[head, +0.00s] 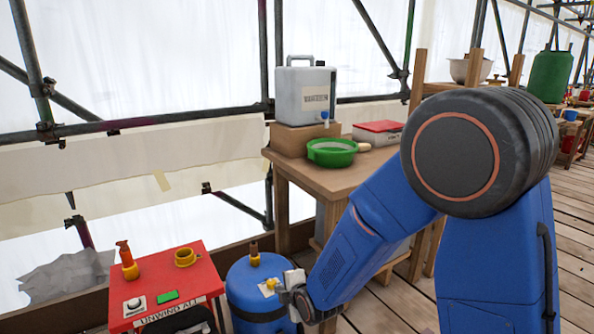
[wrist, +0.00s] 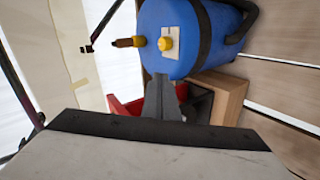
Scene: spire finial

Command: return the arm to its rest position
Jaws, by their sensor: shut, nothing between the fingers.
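My arm, blue with a dark round joint, reaches down from the right in the head view, bent at the elbow. Its wrist end is low, beside the blue tank (head: 250,293). My gripper (wrist: 166,88) shows in the wrist view with its dark fingers shut together and empty. The blue tank (wrist: 205,35) is just beyond the fingertips there, with a yellow knob (wrist: 165,43) on a pale plate and a brass fitting (wrist: 126,42). I cannot tell the exact gap between fingers and tank.
A red box (head: 203,262) marked UNWIND ALL stands left of the tank. A wooden table (head: 310,178) behind holds a white canister (head: 305,93), a green basin (head: 332,152) and a red-lidded box (head: 377,132). Scaffold poles line the back. Plank floor lies open at right.

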